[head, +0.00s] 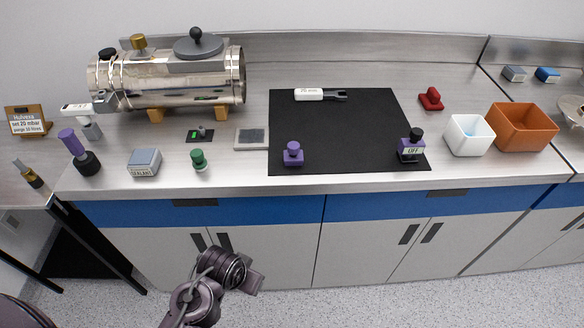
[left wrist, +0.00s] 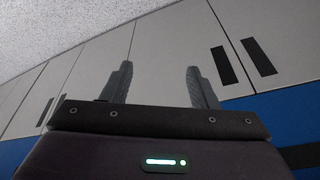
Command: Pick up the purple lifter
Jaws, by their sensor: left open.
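Three things with purple parts stand on the bench. A tilted purple handle on a black cup-like base (head: 80,152) is at the far left, near the front edge. A small purple knobbed piece (head: 293,154) stands on the black mat's front left part. A black-topped purple piece with a label reading OFF (head: 411,146) stands on the mat's front right part. I cannot tell for sure which is the lifter. My left gripper (head: 250,280) is low in front of the cabinets, away from all three. Its fingers are apart and empty in the left wrist view (left wrist: 158,80).
A shiny metal chamber (head: 175,80) stands at the back left. A grey block (head: 144,163), a green knobbed piece (head: 198,160) and a grey plate (head: 251,138) sit before it. White (head: 468,135) and orange (head: 522,127) bins stand right. The black mat's (head: 345,130) middle is clear.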

